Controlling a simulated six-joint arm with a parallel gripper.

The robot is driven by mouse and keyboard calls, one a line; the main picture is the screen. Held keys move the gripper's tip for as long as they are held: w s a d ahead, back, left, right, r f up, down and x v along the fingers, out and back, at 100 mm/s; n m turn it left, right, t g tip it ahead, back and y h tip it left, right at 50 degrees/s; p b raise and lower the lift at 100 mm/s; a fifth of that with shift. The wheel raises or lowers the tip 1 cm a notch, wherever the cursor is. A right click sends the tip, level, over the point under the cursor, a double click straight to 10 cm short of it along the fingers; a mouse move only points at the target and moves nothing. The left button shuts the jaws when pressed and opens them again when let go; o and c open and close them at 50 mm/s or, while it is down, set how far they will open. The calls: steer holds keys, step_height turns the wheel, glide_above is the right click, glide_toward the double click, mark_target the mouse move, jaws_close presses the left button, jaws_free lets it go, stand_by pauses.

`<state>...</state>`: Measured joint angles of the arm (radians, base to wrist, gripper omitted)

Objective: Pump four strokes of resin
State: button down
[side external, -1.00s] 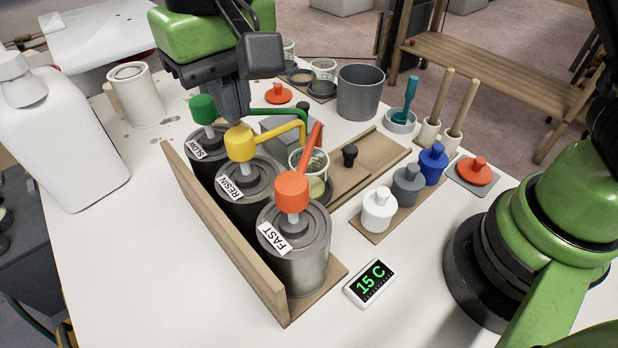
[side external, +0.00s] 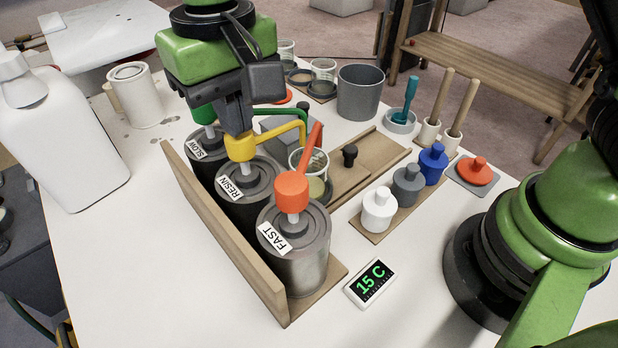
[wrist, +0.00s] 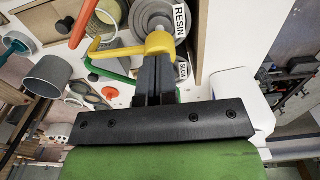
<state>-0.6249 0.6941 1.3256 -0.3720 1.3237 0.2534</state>
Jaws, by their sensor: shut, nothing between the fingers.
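The resin can (side external: 232,212), labelled RESIN, stands in the middle of a row with a yellow pump head (side external: 240,148) and a long yellow spout. The spout reaches over a clear cup (side external: 318,168) with pale contents at its bottom. My gripper (side external: 238,132) is shut, pointing down onto the top of the yellow head; it appears to touch it and hides part of it. In the wrist view the shut fingers (wrist: 155,62) end at the yellow head (wrist: 160,43).
The SLOW can (side external: 205,150) with a green head stands behind, and the FAST can (side external: 300,250) with an orange head in front. A wooden board (side external: 222,235) runs along the cans. A display (side external: 371,283) reads 15 C. Small bottles (side external: 407,184) stand at right.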

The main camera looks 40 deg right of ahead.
steer(key=shift+f, duration=1.55)
steer(key=shift+r, duration=0.1)
steer(key=shift+r, duration=2.35)
steer(key=shift+f, duration=0.15)
steer(key=shift+f, duration=2.25)
steer(key=shift+r, duration=2.4)
